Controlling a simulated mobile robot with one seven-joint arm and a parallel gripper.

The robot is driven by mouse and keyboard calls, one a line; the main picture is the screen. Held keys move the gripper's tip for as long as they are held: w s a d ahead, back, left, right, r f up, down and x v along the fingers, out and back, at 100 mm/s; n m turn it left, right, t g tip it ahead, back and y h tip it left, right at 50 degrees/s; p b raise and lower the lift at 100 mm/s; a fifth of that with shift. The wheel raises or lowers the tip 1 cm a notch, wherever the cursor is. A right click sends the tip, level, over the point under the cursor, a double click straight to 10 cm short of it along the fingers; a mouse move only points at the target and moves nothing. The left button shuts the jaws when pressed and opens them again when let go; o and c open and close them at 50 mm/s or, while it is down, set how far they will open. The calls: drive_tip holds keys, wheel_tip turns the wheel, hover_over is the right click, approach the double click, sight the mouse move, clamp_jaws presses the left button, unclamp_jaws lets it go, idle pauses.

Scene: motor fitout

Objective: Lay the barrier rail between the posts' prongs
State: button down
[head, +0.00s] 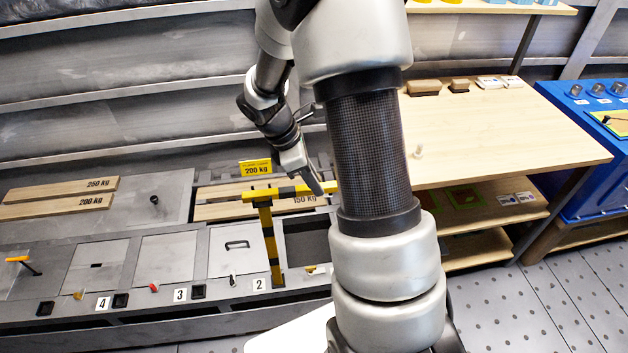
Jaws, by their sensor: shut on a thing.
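The barrier rail (287,191) is a yellow and black striped bar. It lies roughly level in the picture, and its right part runs behind my arm. My gripper (317,188) is shut on the rail close to where my arm hides it. One striped post (268,240) stands upright near hatch 2, with its top at the rail's left part. I cannot tell whether the rail rests between that post's prongs or hovers just above them. No other post shows; my arm covers the area to the right.
A yellow 200 kg sign (256,168) and planks marked in kg (58,198) lie behind. Numbered hatches (168,258) and a dark opening (308,240) line the front. A wooden table (500,130) and a blue cabinet (590,150) stand right.

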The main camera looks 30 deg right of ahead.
drive_tip(key=c, duration=1.6)
unclamp_jaws()
drive_tip(key=shift+o, duration=0.2)
drive_tip(key=p+v, duration=0.3)
drive_tip(key=v, duration=1.5)
drive_tip(key=s+a+r+m+t+y+p, duration=0.2)
drive_tip(key=s+r+m+t+p, duration=0.1)
drive_tip(key=s+r+m, duration=0.4)
drive_tip(key=s+a+r+m+t+y+p, duration=0.2)
drive_tip(key=s+r+m+p, duration=0.4)
drive_tip(key=s+r, duration=0.5)
drive_tip(key=shift+s+a+m+t, duration=0.35)
drive_tip(key=shift+a+m+t, duration=0.2)
drive_tip(key=shift+m+t, duration=0.35)
